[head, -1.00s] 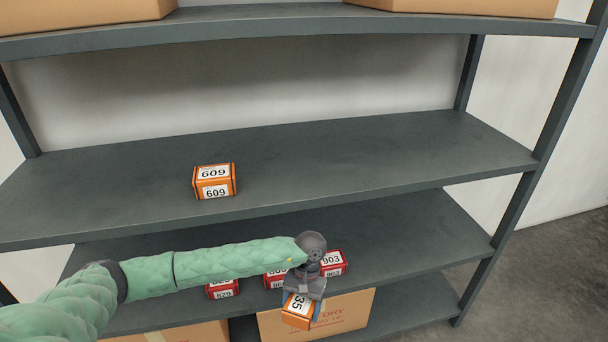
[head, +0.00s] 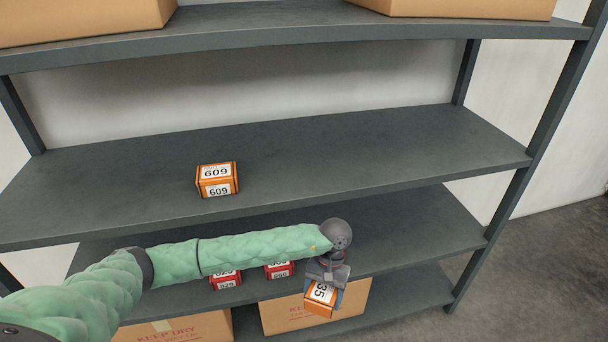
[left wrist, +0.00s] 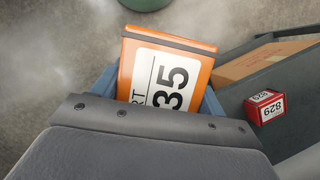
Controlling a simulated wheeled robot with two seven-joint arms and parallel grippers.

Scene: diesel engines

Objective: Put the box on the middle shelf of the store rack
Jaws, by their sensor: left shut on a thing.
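My left gripper (head: 325,286) is shut on an orange box (head: 320,300) with a white label ending in 35. It holds the box in front of the rack, low, near the height of the lower shelves. In the left wrist view the box (left wrist: 165,75) sits between the blue-grey fingers. The store rack has dark grey shelves. Its middle shelf (head: 400,150) carries one orange box marked 609 (head: 217,180) left of centre; the right part is bare. My right gripper is not in view.
Red boxes (head: 226,280) (head: 279,269) stand on the shelf below, partly behind my left arm. Large cartons lie on the bottom shelf (head: 405,296) and the top shelf (head: 250,35). A rack post (head: 545,110) stands at the right.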

